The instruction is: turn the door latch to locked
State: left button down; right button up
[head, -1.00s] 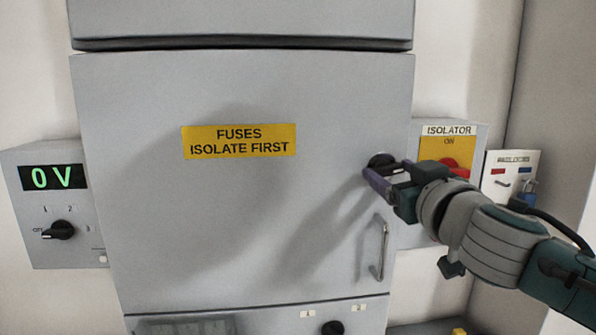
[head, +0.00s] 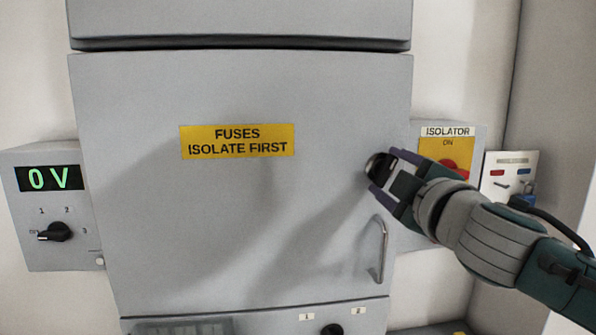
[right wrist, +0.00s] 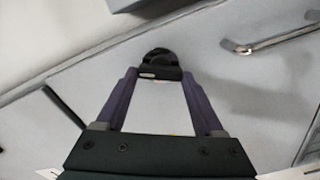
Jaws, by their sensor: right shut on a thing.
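The door latch (head: 376,166) is a dark round knob near the right edge of the grey cabinet door (head: 240,220). My right gripper (head: 383,168) is at the latch, its two purple fingers shut on it. In the right wrist view the latch (right wrist: 160,58) sits between the fingertips of my right gripper (right wrist: 160,76). The fingers hide part of the latch, and I cannot read any lock marking. The door lies flush in its frame. My left gripper is not in view.
A door handle (head: 383,250) stands out just below my right gripper. An isolator box (head: 447,150) with a red knob, marked ON, is right of the door. A display box (head: 50,178) reading 0 V is at the left.

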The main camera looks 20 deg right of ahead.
jog(key=n, duration=0.3)
jog(key=shift+n, duration=0.4)
jog(key=shift+f+n, duration=0.1)
jog(key=shift+n, duration=0.8)
jog(key=o, duration=1.4)
